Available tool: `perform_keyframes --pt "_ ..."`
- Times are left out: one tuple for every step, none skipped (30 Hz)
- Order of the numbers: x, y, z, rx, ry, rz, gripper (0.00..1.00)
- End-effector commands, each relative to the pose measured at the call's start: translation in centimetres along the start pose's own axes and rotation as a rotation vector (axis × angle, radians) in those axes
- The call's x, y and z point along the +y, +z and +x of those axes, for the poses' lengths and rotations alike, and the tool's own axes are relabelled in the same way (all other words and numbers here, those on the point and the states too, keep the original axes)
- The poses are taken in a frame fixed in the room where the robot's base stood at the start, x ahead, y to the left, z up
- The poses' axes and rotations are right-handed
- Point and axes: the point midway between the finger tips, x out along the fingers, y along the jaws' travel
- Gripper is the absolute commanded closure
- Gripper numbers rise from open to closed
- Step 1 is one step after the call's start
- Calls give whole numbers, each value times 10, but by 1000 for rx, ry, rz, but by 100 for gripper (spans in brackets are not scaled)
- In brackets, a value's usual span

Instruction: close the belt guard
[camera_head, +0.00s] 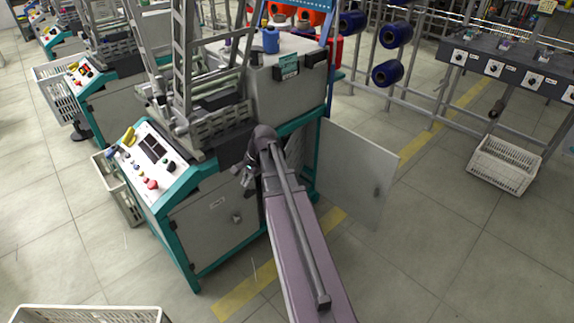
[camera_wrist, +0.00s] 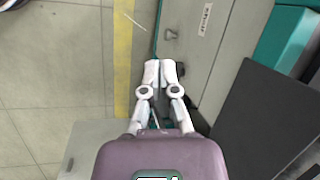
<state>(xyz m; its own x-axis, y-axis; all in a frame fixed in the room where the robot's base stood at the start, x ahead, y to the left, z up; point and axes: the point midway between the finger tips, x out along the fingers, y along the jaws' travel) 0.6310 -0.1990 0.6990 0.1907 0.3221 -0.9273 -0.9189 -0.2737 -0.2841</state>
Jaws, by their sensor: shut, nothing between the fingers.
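The belt guard (camera_head: 358,172) appears to be the flat light grey panel on the machine's right side. It stands open, swung out from the teal frame, with a small dark handle near its outer edge. A grey panel, probably the same guard, shows at the lower left of the wrist view (camera_wrist: 84,148). My gripper (camera_wrist: 160,66) is shut and empty, its fingertips together beside the machine's front cabinet. In the head view my gripper (camera_head: 243,180) is small and partly hidden by my arm, left of the guard. The opening behind the guard is mostly hidden.
The winding machine's front cabinet (camera_head: 215,225) has a small knob, and a sloped control panel (camera_head: 148,160) sits above it. A yellow floor line (camera_head: 238,292) runs past the machine. A white crate (camera_head: 503,163) stands at the far right. Floor right of the guard is clear.

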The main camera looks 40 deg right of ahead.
Motion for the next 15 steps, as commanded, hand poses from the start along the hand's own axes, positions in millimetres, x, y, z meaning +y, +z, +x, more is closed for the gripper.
perform_keyframes --pt "2 -22 0 -6 -26 78 100" --pt "3 -32 -3 -11 -41 124 100" --pt "5 -44 -5 -19 -61 184 100" --pt "7 -54 -8 -24 -76 230 100" --pt "9 -63 -10 -31 -92 275 100" --pt "12 -76 -13 -39 -111 334 100" --pt "15 -85 -16 -47 -127 380 100" --pt "17 -95 -18 -54 -141 424 100" --pt "21 -108 -22 -64 -161 485 100" --pt "24 -117 -25 -72 -176 529 100" --pt "28 -127 -28 -81 -192 573 100" --pt "32 -140 -32 -93 -211 633 100" --pt "36 -149 -35 -102 -227 677 100" --pt "40 -159 -39 -112 -242 721 100" --pt "46 -171 -43 -126 -262 779 100"
